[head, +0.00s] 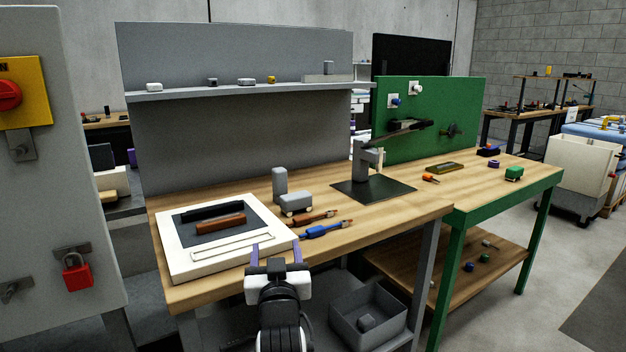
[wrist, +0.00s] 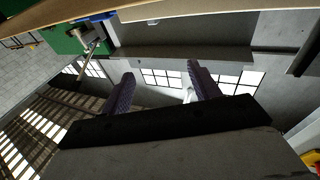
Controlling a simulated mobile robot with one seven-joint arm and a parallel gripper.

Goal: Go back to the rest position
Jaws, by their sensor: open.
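My gripper (head: 277,252) is at the lower middle of the head view, in front of the workbench's near edge. Its two purple fingers stand apart with nothing between them. In the wrist view my gripper (wrist: 160,88) also shows spread, empty fingers. Behind them are windows, wall and a strip of wood at the top. Beyond the fingers in the head view is a white tray (head: 180,270) with a dark inset, holding a black piece (head: 212,209) and a brown piece (head: 220,224).
The wooden bench (head: 400,212) carries grey blocks (head: 280,182), a blue-handled tool (head: 327,230) and a grey stand (head: 367,160). A grey bin (head: 368,318) sits below, right of my arm. A grey cabinet with a red padlock (head: 77,272) stands at left. Open floor lies at right.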

